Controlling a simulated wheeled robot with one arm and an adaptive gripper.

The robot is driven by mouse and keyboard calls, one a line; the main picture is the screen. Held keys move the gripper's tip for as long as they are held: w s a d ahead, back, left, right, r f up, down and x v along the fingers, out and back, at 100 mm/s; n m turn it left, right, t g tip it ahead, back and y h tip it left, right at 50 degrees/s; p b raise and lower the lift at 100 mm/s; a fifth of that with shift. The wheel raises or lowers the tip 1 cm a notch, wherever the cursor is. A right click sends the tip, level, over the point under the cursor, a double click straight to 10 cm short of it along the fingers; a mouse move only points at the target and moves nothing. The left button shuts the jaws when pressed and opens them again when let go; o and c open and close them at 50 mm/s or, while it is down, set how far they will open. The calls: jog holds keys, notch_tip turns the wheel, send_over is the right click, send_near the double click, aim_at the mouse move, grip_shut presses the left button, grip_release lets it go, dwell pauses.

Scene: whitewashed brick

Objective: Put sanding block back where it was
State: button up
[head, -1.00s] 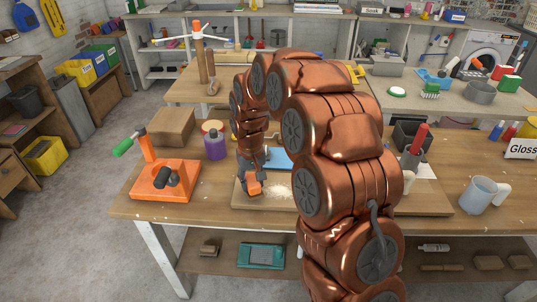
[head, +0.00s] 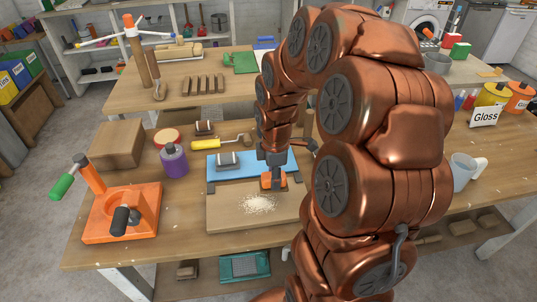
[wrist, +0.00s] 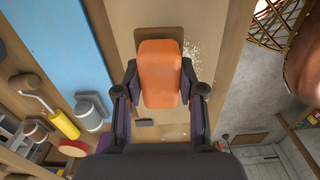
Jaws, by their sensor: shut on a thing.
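The orange sanding block (head: 274,184) is held in my gripper (head: 272,176), just behind and right of the pale dust (head: 258,203) on the wooden board (head: 228,216). In the wrist view the block (wrist: 160,72) sits between the two dark fingers of the gripper (wrist: 160,88), over the board. A dark brown edge shows past its far end. The blue mat (head: 215,172) lies behind the board, close to the block. I cannot tell whether the block touches the board.
A purple jar (head: 174,161), cardboard box (head: 118,145) and orange clamp stand (head: 121,212) are at left. The board's front left is clear.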

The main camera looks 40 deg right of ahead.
jog(key=shift+w+d, duration=0.1)
jog(key=shift+d, duration=0.2)
jog(key=w+d+p, duration=0.1)
jog(key=w+d, duration=0.2)
jog(key=w, duration=0.1)
jog(key=w+d+f+p, duration=0.1)
jog(key=w+d+p, duration=0.1)
jog(key=w+d, duration=0.1)
jog(key=w+d+p, duration=0.2)
jog(key=w+d, duration=0.1)
jog(key=w, duration=0.2)
jog(key=shift+w+d+f, duration=0.1)
jog(key=shift+w+f, duration=0.05)
jog(key=shift+w, duration=0.15)
notch_tip(320, 180, down, 3)
jog(key=shift+s+r+p, duration=0.1)
jog(key=shift+p, duration=0.7)
jog(key=shift+f, duration=0.4)
jog(key=shift+f, duration=0.25)
jog(key=o, duration=1.1)
jog(key=shift+r, duration=0.1)
jog(key=shift+r, duration=0.1)
